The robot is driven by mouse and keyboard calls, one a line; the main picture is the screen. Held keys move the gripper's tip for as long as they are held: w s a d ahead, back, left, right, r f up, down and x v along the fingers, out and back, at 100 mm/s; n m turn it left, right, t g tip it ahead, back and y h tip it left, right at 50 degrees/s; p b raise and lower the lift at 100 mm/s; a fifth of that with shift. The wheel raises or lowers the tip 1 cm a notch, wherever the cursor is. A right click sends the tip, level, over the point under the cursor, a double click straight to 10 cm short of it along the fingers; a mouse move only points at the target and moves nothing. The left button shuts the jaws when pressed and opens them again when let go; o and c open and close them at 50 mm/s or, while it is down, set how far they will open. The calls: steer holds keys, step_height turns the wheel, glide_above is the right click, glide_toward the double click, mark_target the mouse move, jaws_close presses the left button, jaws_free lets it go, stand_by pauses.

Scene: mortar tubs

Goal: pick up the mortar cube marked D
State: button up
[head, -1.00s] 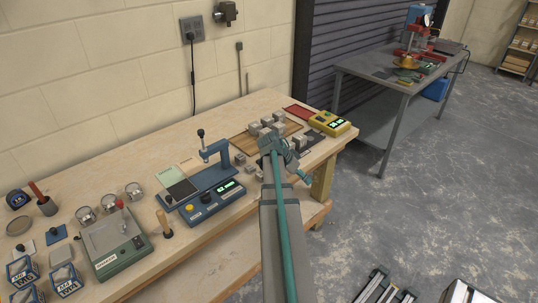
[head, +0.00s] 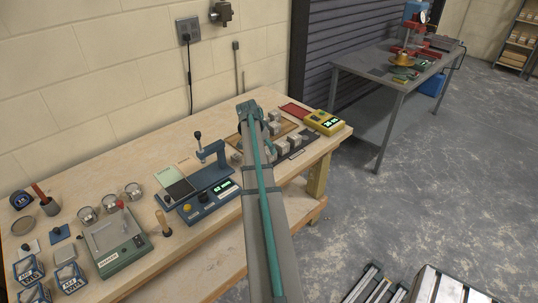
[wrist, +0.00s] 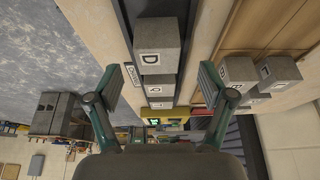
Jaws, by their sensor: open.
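A grey mortar cube with a white label that looks like D (wrist: 158,45) is the nearest in a row in the wrist view, upper middle. More labelled grey cubes (wrist: 158,80) stand behind it; their marks are small and hard to read. My gripper (wrist: 162,84) is open and empty, its two fingers apart on either side of the row in the picture. I see no contact with a cube. In the head view the row of cubes (head: 279,146) is right of my arm, and my fingers are hidden.
The row stands on a dark tray (head: 297,154). A wooden tray (wrist: 255,22) with more labelled cubes (wrist: 237,72) lies beside it. A yellow meter (head: 323,122), a red mat (head: 294,110) and a blue press device (head: 209,200) are close by on the bench.

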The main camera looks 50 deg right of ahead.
mark_target(269, 152)
steer(key=shift+p+x, duration=1.35)
steer(key=shift+x, duration=1.25)
steer(key=shift+s+a, duration=0.1)
steer(key=c, duration=1.4)
jaws_close()
steer(key=shift+r, duration=0.15)
